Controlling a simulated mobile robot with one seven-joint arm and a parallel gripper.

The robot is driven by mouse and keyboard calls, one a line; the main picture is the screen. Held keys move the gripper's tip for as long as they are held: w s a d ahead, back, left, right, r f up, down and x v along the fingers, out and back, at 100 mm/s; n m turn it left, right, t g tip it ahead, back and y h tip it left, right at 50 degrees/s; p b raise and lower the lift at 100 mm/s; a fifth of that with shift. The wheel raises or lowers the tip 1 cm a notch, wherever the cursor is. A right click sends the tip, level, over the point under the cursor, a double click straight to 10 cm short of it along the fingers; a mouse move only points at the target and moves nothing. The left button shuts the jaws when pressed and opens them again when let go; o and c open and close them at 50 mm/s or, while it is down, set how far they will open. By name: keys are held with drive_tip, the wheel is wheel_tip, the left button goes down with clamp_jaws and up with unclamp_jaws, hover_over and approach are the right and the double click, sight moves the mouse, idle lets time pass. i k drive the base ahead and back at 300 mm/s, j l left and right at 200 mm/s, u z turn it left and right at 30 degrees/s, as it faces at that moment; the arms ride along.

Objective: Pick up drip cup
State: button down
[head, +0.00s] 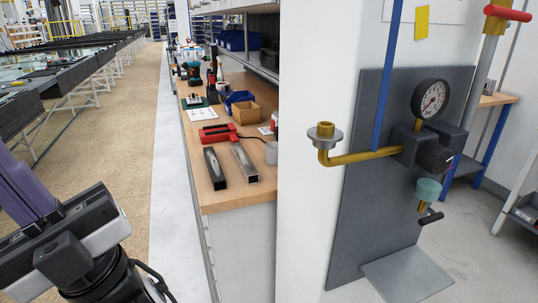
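A small teal cup (428,189), which looks like the drip cup, sits under the valve and gauge assembly on the grey wall panel. A short yellow stem and a black lever show just below it. Whether the cup is fixed or rests loose there I cannot tell. A grey cup (271,153) stands at the right edge of the workbench, partly hidden by the white pillar. Part of my own arm shows at the lower left, far from both cups. My gripper's fingers cannot be seen.
A grey plate (408,273) juts out below. The aisle floor (140,130) is clear.

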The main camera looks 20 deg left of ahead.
sight(274, 154)
drive_tip(key=u, duration=0.5)
drive_tip(key=i+j+u, duration=0.4)
drive_tip(key=i, duration=0.35)
drive_tip(key=i+j+u, duration=0.2)
drive_tip(key=i, duration=0.2)
